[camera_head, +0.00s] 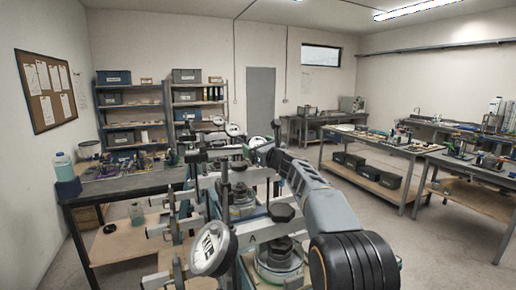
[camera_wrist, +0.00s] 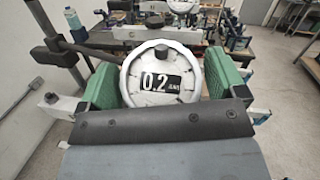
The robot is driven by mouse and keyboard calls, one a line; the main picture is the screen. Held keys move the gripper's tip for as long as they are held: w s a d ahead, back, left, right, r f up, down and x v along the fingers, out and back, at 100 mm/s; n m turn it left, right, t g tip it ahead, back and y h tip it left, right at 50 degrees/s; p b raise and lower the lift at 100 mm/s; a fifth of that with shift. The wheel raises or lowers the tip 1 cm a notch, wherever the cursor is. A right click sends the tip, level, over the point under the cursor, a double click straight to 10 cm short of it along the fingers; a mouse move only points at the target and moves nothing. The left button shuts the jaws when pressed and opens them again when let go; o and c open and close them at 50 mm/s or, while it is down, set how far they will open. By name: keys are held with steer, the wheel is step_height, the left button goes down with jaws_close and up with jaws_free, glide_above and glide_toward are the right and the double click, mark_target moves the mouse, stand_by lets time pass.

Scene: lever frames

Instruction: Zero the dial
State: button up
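A round white dial (camera_wrist: 133,72) faces me in the wrist view, with a black window (camera_wrist: 161,83) reading 0.2 and small, unclear unit lettering. A dark knob (camera_wrist: 162,51) shows at the dial's upper middle. My gripper (camera_wrist: 162,75) has its two green fingers spread, one on each side of the dial. I cannot tell whether either finger touches it. In the head view my arm reaches away from me, and my gripper (camera_head: 262,150) is small and partly hidden among the lever frames.
A nearer lever frame carries a white dial (camera_head: 211,249) and a dark knob (camera_head: 282,211). Another dial (camera_head: 232,129) stands farther back. A workbench (camera_head: 120,187) with clutter is at the left, and a long bench (camera_head: 375,143) at the right. Floor is clear between the right benches.

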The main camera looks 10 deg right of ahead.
steer(key=shift+o, duration=0.8)
steer(key=shift+s+d+f+b, duration=0.15)
steer(key=shift+s+b, duration=0.1)
steer(key=shift+b, duration=0.05)
steer(key=b+v, duration=0.3)
steer(key=v, duration=0.3)
steer(key=shift+s+d, duration=0.2)
steer(key=shift+s, duration=0.2)
